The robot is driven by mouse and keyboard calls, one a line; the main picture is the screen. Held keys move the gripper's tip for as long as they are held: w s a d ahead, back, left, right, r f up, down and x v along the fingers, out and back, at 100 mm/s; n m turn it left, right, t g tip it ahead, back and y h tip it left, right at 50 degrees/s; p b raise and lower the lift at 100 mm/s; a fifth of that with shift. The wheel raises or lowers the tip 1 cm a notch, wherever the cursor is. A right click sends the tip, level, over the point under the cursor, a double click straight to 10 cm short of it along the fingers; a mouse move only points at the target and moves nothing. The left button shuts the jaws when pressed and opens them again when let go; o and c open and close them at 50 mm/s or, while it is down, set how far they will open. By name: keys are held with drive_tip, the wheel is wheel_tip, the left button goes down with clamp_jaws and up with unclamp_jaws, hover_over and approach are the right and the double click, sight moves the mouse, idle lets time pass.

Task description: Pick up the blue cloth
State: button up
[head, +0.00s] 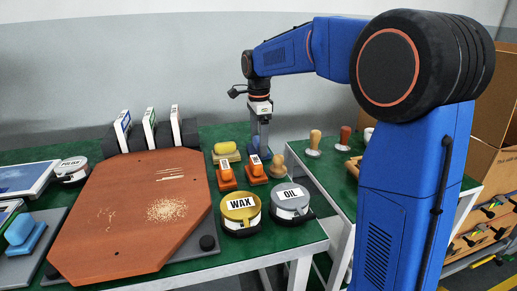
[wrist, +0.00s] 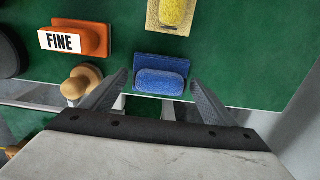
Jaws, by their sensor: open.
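The blue cloth (wrist: 160,82) is a rounded blue pad lying with a flatter blue piece at the table's edge in the wrist view. My gripper (wrist: 160,78) is open, with one finger to the left of the blue cloth and one to the right. Gaps show between the cloth and both fingers, and nothing is held. In the head view my gripper (head: 260,146) points straight down over the far right part of the green table. There it largely hides the cloth, so its height above it is hard to tell.
An orange FINE block (wrist: 95,39) and a wooden knob (wrist: 82,80) stand left of the cloth. A yellow sponge (wrist: 172,11) lies beyond it. WAX (head: 240,207) and OIL (head: 290,199) tins stand nearer. A gap separates the tables.

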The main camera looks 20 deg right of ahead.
sight(258, 138)
drive_tip(key=c, duration=1.1)
wheel_tip(258, 138, up, 10)
drive_tip(key=shift+r, duration=0.1)
